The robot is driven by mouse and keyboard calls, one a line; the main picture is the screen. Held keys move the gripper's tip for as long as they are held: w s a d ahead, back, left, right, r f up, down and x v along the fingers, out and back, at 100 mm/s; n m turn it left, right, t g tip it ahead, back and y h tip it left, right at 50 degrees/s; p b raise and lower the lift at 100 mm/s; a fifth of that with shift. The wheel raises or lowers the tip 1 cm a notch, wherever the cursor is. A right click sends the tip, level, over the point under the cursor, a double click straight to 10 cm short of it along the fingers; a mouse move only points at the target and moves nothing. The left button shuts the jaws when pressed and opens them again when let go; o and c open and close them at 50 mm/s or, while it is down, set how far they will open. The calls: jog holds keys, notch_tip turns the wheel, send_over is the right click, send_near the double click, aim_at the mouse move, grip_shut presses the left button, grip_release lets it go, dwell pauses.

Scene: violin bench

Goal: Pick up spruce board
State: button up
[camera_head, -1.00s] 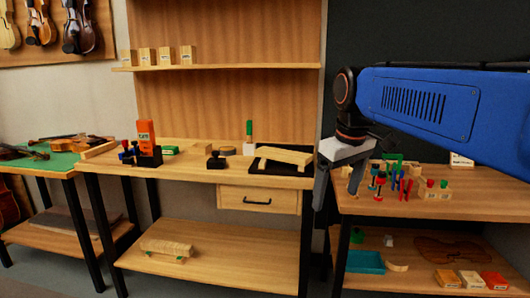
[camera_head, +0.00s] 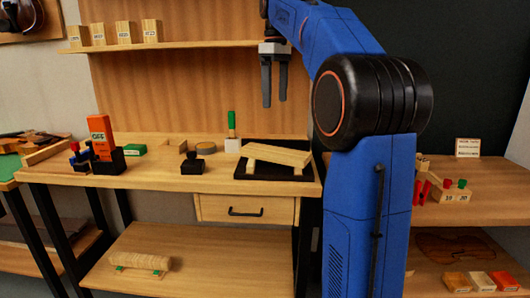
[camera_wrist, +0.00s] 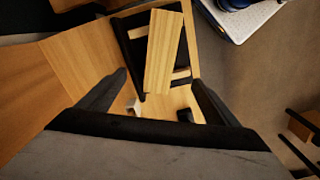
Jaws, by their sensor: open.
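A pale, flat board (camera_head: 280,154), which looks like the spruce board, lies on a black tray (camera_head: 243,173) at the right end of the middle bench. It sits a little raised, with wooden pieces under its ends. My gripper (camera_head: 275,103) hangs above the board with fingers pointing down. It is open and empty, well clear of the board. In the wrist view the board (camera_wrist: 164,50) shows between and beyond the open fingers, with the tray (camera_wrist: 134,55) around it.
A green-handled tool in a white block (camera_head: 232,140) and a small black object (camera_head: 193,164) stand left of the tray. An orange box (camera_head: 100,135) stands farther left. A shelf with wooden blocks (camera_head: 125,32) runs above. The bench's front edge is close to the tray.

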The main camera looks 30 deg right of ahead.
aim_at(275, 151)
notch_tip(275, 151, down, 17)
jog(key=shift+s+f, duration=0.1)
dwell(0.8)
jog(key=shift+c, duration=0.6)
jog(key=c, duration=1.3)
notch_tip(275, 151, up, 10)
jog(key=n, duration=0.4)
jog(key=shift+n, duration=0.3)
jog(key=shift+s+a+f, duration=0.1)
jog(key=shift+f, duration=4.75)
